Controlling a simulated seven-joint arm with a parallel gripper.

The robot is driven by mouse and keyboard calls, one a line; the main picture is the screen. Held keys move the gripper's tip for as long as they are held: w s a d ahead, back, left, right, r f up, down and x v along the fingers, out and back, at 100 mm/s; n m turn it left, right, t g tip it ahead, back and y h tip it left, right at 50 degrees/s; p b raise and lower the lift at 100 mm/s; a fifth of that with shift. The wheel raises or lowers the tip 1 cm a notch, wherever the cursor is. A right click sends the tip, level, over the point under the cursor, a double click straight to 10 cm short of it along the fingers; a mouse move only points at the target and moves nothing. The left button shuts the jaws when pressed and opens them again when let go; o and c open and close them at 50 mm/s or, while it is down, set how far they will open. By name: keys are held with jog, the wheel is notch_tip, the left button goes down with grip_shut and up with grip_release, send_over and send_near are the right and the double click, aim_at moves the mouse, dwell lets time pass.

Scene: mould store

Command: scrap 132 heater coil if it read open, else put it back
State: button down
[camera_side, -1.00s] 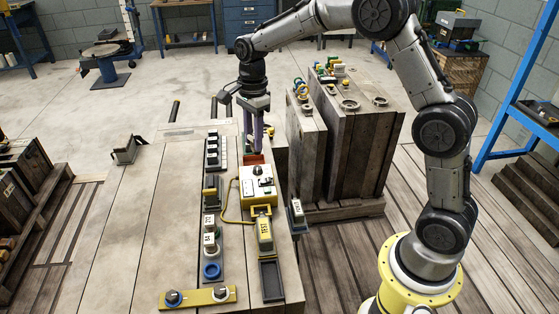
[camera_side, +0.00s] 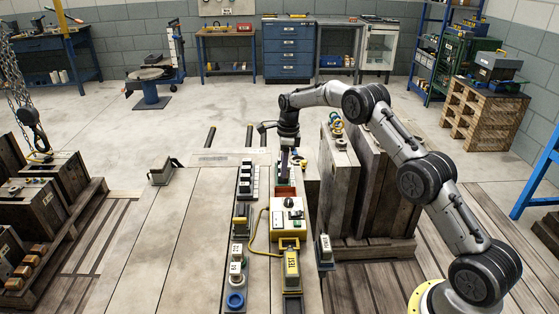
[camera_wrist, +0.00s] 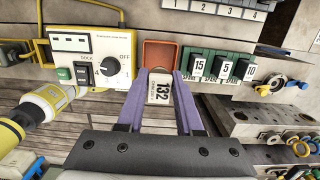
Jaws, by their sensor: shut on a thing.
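My gripper (camera_wrist: 160,95) has two purple fingers shut on the 132 heater coil (camera_wrist: 159,90), whose white label faces the wrist camera. In the side view my gripper (camera_side: 285,162) is low over the bench, at the far end of the tester, and the coil is hard to make out. An open red-orange bin (camera_wrist: 160,55) lies just beyond the fingertips in the wrist view; it also shows in the side view (camera_side: 285,191). The tester (camera_wrist: 95,42), with an OFF dial and small display, is left of the bin. I cannot read a result on it.
Green spare holders (camera_wrist: 222,66) labelled 15, 5 and 10 are right of the bin. The yellow TEST piece (camera_side: 291,264) lies in front of the tester, with a yellow cable. A numbered strip (camera_side: 242,220) runs alongside on the left. Tall mould blocks (camera_side: 342,190) stand close on the right.

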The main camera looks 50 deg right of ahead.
jog(key=shift+f, duration=3.8)
jog(key=shift+c, duration=0.8)
grip_release()
jog(key=shift+r, duration=4)
